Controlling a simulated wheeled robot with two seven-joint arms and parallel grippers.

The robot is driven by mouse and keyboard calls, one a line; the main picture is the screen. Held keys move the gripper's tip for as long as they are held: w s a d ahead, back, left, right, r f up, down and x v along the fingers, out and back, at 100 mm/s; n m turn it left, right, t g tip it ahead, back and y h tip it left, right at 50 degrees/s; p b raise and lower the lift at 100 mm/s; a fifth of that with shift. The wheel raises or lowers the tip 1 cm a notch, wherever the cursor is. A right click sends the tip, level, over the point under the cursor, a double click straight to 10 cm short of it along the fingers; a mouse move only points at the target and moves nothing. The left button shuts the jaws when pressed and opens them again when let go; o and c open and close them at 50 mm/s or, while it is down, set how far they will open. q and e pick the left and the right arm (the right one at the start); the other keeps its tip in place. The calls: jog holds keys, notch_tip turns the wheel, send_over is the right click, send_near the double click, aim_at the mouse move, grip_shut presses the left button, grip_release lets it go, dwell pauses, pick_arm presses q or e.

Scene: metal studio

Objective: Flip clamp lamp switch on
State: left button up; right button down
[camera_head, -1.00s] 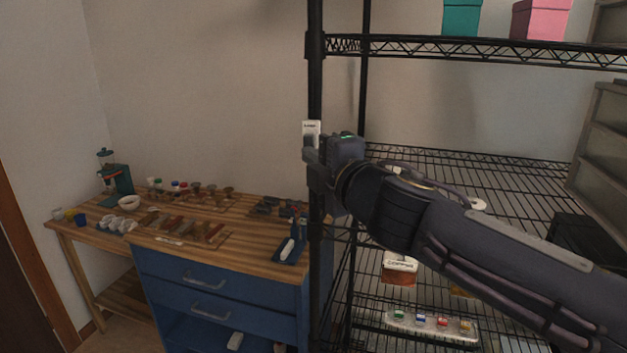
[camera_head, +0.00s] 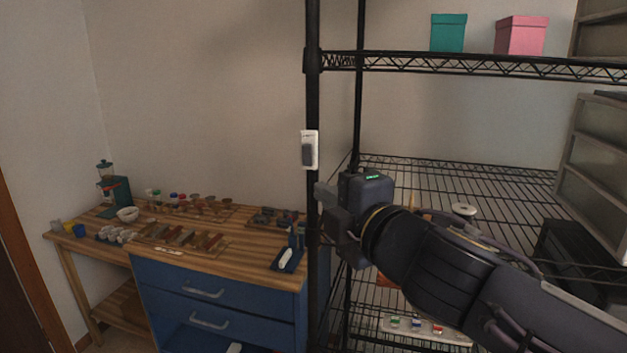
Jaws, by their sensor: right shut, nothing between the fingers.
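A small white switch plate with a dark grey rocker (camera_head: 309,150) is fixed to the front black post of the wire shelf. I cannot tell from this view whether the rocker is on or off. My right gripper (camera_head: 320,190) is shut and empty. Its fingertips are just below and slightly right of the switch, apart from it, near the post. My right arm comes in from the lower right. My left gripper is not in view. No clamp lamp can be made out.
The black wire shelf (camera_head: 480,66) fills the right side, with a teal box (camera_head: 448,33) and a pink box (camera_head: 521,36) on top. A wooden workbench with blue drawers (camera_head: 215,293) stands left of the post. Open air lies left of the switch.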

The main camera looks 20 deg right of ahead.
jog(key=shift+v, duration=1.25)
jog(key=shift+d+f, duration=0.1)
jog(key=shift+f, duration=0.1)
jog(key=s+d+f+m+g+h, duration=0.2)
jog(key=s+d+f+m+g, duration=0.15)
jog(key=f+m, duration=0.4)
jog(key=s+d+f+m+g+h, duration=0.25)
jog(key=d+f+m, duration=0.2)
jog(key=f, duration=0.65)
jog(key=s+a+f+m+g+y, duration=0.4)
jog(key=s+f+m+g, duration=0.1)
jog(key=s+f+m, duration=0.5)
notch_tip(320, 180, down, 2)
jog(key=shift+s+a+g, duration=0.4)
jog(key=shift+s, duration=0.15)
jog(key=shift+y, duration=0.25)
